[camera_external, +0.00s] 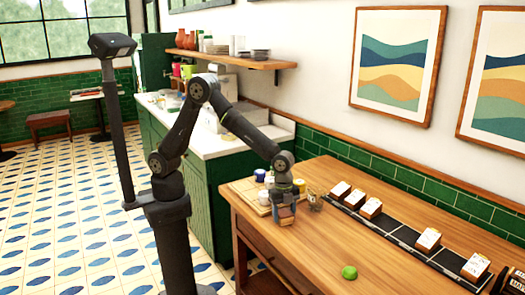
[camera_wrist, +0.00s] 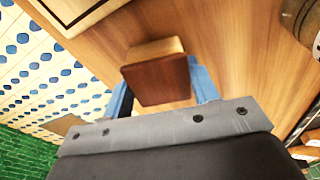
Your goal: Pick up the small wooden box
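The small wooden box (camera_wrist: 158,78) has a dark reddish-brown face and a lighter side. In the wrist view it sits between the two blue fingers of my gripper (camera_wrist: 162,90), with both fingers close along its sides. In the external view my gripper (camera_external: 286,200) points down over the wooden table, with the box (camera_external: 286,214) low between its fingers. I cannot tell whether the fingers press on the box or whether it rests on the table. Parts of the fingers are hidden by the box in the wrist view.
A light board (camera_external: 243,192) with small jars lies left of my gripper. A small glass jar (camera_external: 314,199) stands close on its right. A green lump (camera_external: 349,272) lies toward the front. The table's left edge is near.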

